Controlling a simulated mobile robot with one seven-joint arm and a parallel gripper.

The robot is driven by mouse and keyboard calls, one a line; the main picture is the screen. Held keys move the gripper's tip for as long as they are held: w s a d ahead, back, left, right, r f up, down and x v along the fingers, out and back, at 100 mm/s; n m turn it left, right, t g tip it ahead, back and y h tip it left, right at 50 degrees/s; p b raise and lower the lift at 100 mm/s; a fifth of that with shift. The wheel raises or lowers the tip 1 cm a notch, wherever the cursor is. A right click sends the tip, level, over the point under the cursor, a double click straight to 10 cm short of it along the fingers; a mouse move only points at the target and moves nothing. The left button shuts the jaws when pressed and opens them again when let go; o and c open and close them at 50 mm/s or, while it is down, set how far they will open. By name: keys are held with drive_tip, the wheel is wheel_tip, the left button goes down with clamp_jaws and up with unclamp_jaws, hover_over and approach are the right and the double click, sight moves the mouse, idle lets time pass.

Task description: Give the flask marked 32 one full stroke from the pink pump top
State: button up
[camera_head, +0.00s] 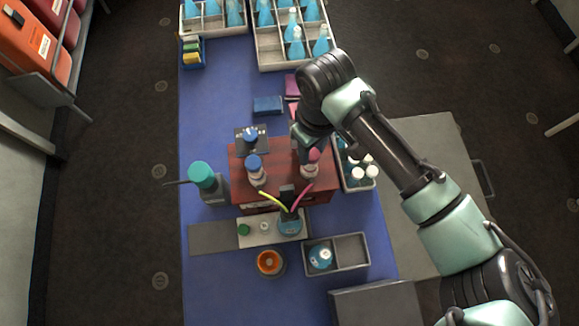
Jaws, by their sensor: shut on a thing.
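The pink pump top (314,155) sits on a pale bottle (309,172) at the right of a red-brown box (238,168). My gripper (306,152) comes down from above and is shut on the pink top, partly hiding it. A pink spout (300,198) slants from this pump side down to a blue flask (289,227) in front of the box. A yellow spout (273,200) reaches the same flask from the left. The number on the flask is too small to read. A dark upright piece (287,194) stands at its neck.
A blue-topped pump (254,163) stands on the box's left. A teal-capped dark bottle (201,176) is left of the box. A grey tray (348,250) holds another flask (321,257); an orange-ringed dish (269,262) is beside it. Racks of flasks (263,45) stand behind.

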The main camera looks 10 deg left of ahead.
drive_tip(key=shift+r+p, duration=0.9)
drive_tip(key=shift+r, duration=0.15)
drive_tip(key=shift+f+b, duration=0.7)
drive_tip(key=shift+f, duration=0.4)
drive_tip(key=o, duration=1)
drive_tip(key=shift+r, duration=0.15)
wheel_tip(320, 180, up, 7)
drive_tip(key=p, duration=0.6)
drive_tip(key=shift+p, duration=0.3)
